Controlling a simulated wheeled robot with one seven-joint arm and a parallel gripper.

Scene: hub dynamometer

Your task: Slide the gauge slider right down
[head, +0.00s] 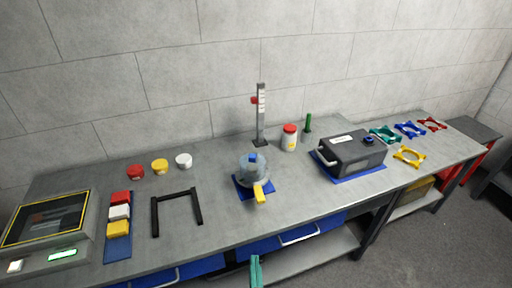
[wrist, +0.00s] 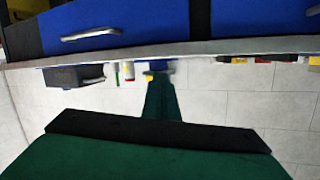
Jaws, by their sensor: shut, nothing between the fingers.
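The gauge (head: 261,120) is a thin upright grey post with a pale scale, standing on a dark base at the back middle of the bench in the head view. Its red slider (head: 254,100) sits high on the post, on the left side, a little below the top. My gripper (head: 256,260) is teal, shut and empty, in front of the bench's front edge and well away from the gauge. In the wrist view, which is upside down, its fingers (wrist: 160,82) point toward the bench edge. I cannot make out the gauge there.
A clear round vessel with a yellow handle (head: 260,192) stands on a blue mat in front of the gauge. A red-lidded jar (head: 289,139), a green rod (head: 308,123) and a dark box (head: 352,154) stand to the right. A black frame (head: 177,212) and coloured lids are left. Blue drawers (head: 300,236) are below.

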